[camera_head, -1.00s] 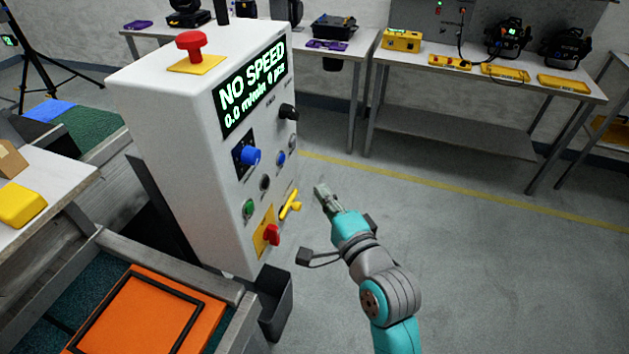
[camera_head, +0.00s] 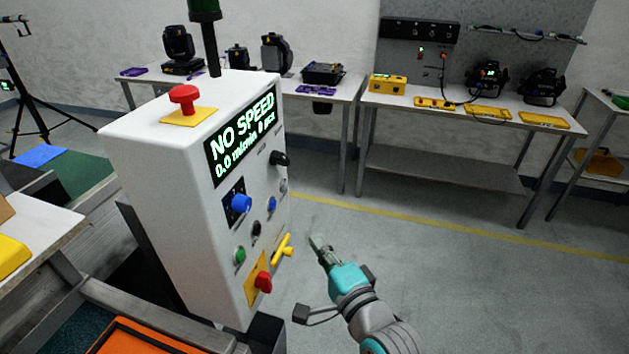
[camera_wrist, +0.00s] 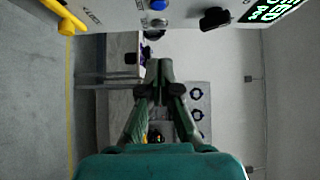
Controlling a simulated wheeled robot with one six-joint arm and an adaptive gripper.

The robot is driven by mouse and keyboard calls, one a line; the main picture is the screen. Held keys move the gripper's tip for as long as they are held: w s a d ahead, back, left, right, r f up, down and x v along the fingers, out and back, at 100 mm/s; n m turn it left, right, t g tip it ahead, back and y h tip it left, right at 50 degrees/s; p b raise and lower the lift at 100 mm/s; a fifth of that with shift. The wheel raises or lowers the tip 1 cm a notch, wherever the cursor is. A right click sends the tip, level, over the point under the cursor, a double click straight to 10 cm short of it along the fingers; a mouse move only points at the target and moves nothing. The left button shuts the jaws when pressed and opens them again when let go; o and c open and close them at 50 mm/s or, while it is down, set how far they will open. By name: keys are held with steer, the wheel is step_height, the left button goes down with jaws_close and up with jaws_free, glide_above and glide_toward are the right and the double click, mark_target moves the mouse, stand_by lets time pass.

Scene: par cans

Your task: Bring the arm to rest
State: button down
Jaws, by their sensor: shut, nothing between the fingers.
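My gripper (camera_head: 316,243) is shut and empty, at the end of my teal and grey arm. In the head view it is in the air just right of the white control cabinet (camera_head: 165,150), apart from it. A yellow handle (camera_head: 283,250) and a red switch (camera_head: 264,282) on the cabinet's front are the closest controls. In the wrist view my gripper (camera_wrist: 160,75) shows with its fingertips together, with the cabinet's panel (camera_wrist: 120,12) along the top edge.
The cabinet display (camera_head: 242,130) reads "NO SPEED". A red mushroom button (camera_head: 184,97) sits on top. An orange crate (camera_head: 140,338) is at the lower left. Benches with lamps (camera_head: 465,107) stand at the back. The grey floor (camera_head: 450,270) to the right is clear.

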steer(key=s+d+f+n+h, duration=0.3)
steer(key=s+d+f, duration=0.3)
steer(key=s+f, duration=0.25)
steer(key=s+d+f+n+h, duration=0.2)
steer(key=s+d+f, duration=0.4)
steer(key=s, duration=0.4)
steer(key=s+d+n+g+h, duration=0.1)
steer(key=s+n, duration=0.7)
steer(key=s, duration=1.4)
steer(key=d+h, duration=0.1)
steer(key=d, duration=0.1)
steer(key=shift+s+d+f+g+h, duration=0.3)
steer(key=shift+d+f, duration=0.1)
